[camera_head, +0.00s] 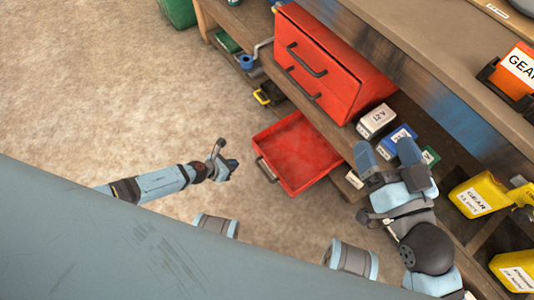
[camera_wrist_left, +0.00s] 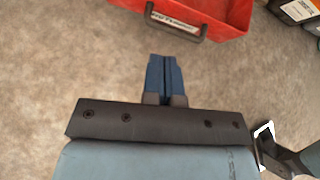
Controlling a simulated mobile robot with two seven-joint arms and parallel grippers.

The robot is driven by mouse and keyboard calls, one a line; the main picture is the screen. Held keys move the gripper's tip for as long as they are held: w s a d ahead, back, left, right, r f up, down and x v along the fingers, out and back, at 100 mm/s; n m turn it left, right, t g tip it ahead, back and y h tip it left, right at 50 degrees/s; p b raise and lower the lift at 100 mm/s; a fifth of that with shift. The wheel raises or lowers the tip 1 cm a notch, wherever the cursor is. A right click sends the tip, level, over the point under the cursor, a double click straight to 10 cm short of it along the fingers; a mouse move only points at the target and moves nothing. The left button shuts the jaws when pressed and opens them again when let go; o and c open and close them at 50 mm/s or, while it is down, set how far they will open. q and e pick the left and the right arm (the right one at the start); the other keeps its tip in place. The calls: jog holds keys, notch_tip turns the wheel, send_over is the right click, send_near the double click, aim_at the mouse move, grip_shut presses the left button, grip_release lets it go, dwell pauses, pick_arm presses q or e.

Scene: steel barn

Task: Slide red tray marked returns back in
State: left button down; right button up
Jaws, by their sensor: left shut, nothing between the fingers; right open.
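The red tray (camera_head: 318,150) sticks out from the lower shelf below the bench, open and seemingly empty. Its dark handle (camera_head: 266,169) is on the front, facing left. In the left wrist view the tray (camera_wrist_left: 236,12) is at the top, with a pale label behind the handle (camera_wrist_left: 178,27); its lettering is not clear. My left gripper (camera_head: 232,164) is shut and empty, a short way left of the handle and apart from it. Its closed blue fingers (camera_wrist_left: 165,62) point toward the tray front. My right gripper (camera_head: 386,151) is open, right of the tray near the shelf edge.
A red two-drawer cabinet (camera_head: 345,84) with dark handles stands above the tray. A blue clamp-like item (camera_head: 247,62) is at the upper left. The floor (camera_head: 100,90) is clear.

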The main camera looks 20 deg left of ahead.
pick_arm(q)
notch_tip(320, 180, down, 3)
jog(key=w+a+m, duration=0.1)
jog(key=w+m, duration=0.1)
jog(key=b, duration=0.6)
send_near(262, 155)
jog(key=x, duration=0.5)
jog(key=shift+f, duration=0.2)
jog(key=shift+w+d, duration=0.4)
jog(key=shift+w, duration=0.05)
pick_arm(e)
jog(key=f, duration=0.1)
jog(key=w+f+n, duration=0.1)
jog(key=f, duration=0.1)
jog(key=f+n+g, duration=0.1)
jog(key=f, duration=0.1)
jog(key=shift+w+d+f, duration=0.2)
jog(key=shift+w+d, duration=0.05)
jog(key=shift+w, duration=0.05)
